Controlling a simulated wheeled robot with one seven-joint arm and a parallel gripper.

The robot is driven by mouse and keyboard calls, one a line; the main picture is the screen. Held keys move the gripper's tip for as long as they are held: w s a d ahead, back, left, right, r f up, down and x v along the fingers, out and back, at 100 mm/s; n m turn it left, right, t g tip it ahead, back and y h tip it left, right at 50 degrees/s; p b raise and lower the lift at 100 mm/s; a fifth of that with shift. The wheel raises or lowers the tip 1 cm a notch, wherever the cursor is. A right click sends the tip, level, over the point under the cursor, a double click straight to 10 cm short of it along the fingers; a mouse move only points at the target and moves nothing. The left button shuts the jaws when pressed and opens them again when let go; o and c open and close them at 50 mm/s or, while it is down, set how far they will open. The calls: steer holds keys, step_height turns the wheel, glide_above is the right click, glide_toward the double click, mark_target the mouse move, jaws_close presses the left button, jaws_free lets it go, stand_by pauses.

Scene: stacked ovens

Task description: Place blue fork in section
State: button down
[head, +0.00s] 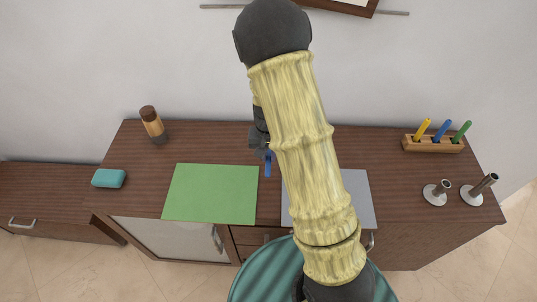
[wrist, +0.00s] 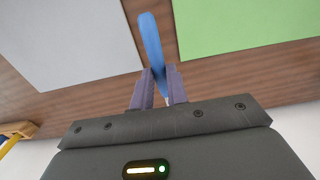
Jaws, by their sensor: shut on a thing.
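A blue fork (head: 268,166) hangs down from my gripper (head: 262,150) in the head view, over the counter between the two mats. In the wrist view, the blue fork (wrist: 152,40) is pinched between the two fingertips of my gripper (wrist: 159,85) and points away from them. Which area is the section I cannot tell.
A wooden holder (head: 433,144) with yellow, blue and green handles stands at the back right. Metal holders (head: 435,195) stand at the right edge. A brown mill (head: 153,123) and a turquoise sponge (head: 109,178) are at the left. The counter (head: 220,145) behind the green mat is clear.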

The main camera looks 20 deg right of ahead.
steer(key=shift+f, duration=0.1)
steer(key=f+n, duration=0.1)
steer(key=f, duration=0.1)
steer(key=w+f+n, duration=0.1)
steer(key=f, duration=0.1)
steer(key=f+n, duration=0.1)
steer(key=f, duration=0.1)
steer(key=shift+w+d+f+n, duration=0.2)
steer(key=shift+w+f+n, duration=0.1)
steer(key=shift+w+f, duration=0.1)
steer(key=shift+s, duration=0.1)
